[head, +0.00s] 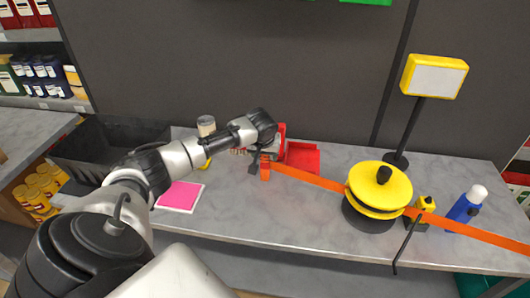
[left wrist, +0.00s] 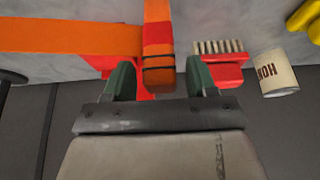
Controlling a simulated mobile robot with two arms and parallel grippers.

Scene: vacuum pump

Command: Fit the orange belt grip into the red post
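The orange belt (head: 315,178) runs from the pump with the yellow top (head: 378,182) leftward to its upright orange grip (head: 265,169). In the left wrist view the grip (left wrist: 158,45), with a red section and dark bands, stands between the fingers of my left gripper (left wrist: 160,82). The fingers are apart, with a gap visible on each side of the grip. Red surfaces (left wrist: 120,66) show behind the grip; I cannot tell which part is the red post. My gripper hides much of this spot in the head view. My right gripper is not in view.
A red tray (head: 303,158) lies right of the grip. A red brush (left wrist: 222,68) and a white labelled container (left wrist: 277,73) stand close to my left gripper. A yellow sign (head: 434,76), a blue bottle (head: 465,207) and a pink pad (head: 180,196) are on the counter. The front middle is clear.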

